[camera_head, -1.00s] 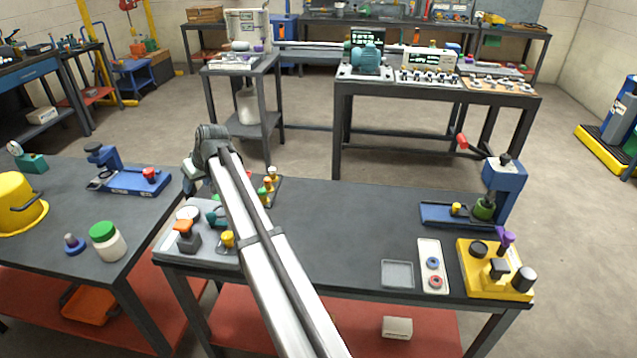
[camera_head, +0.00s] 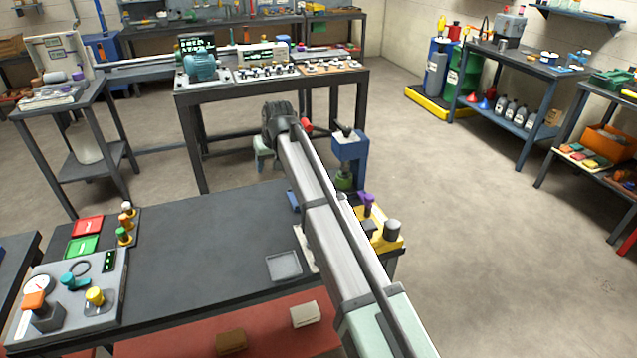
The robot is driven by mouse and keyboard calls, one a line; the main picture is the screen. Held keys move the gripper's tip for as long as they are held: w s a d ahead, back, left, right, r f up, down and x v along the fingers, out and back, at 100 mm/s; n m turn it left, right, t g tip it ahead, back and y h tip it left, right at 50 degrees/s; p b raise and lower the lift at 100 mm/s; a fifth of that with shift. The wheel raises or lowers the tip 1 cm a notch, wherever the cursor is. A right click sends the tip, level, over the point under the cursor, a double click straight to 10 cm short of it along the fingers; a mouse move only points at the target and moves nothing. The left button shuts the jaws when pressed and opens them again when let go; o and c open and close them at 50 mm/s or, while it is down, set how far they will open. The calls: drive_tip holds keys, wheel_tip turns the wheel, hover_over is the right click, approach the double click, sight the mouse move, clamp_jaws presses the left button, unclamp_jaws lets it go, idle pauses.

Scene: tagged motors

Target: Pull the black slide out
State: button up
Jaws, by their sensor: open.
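A yellow fixture (camera_head: 388,238) stands at the right end of the dark workbench, partly hidden behind my arm. It bears a purple knob (camera_head: 367,201), a black block (camera_head: 368,228) and a dark cylinder (camera_head: 392,230). I cannot tell for sure which black part is the slide; the black block is a likely candidate. My arm reaches from the lower right over the bench to its far edge, with its far joint beyond the fixture. My gripper's fingers do not show; the far end of the arm hides them.
A blue press (camera_head: 350,155) with a red-tipped lever stands behind the fixture, close to my arm. A grey tray (camera_head: 284,267) lies left of my arm. A control panel (camera_head: 70,295) sits at the bench's left end. The bench middle (camera_head: 205,235) is clear.

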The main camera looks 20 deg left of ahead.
drive_tip(key=w+d+m+t+h, duration=0.1)
drive_tip(key=w+d, duration=0.3)
drive_tip(key=d, duration=0.3)
drive_tip(key=w+d+m, duration=0.2)
drive_tip(key=w+d, duration=0.3)
drive_tip(key=d, duration=0.2)
drive_tip(key=x, duration=1.3)
drive_tip(key=shift+s+a+f, duration=0.1)
drive_tip(key=shift+s+f, duration=0.05)
drive_tip(key=shift+c, duration=0.3)
clamp_jaws()
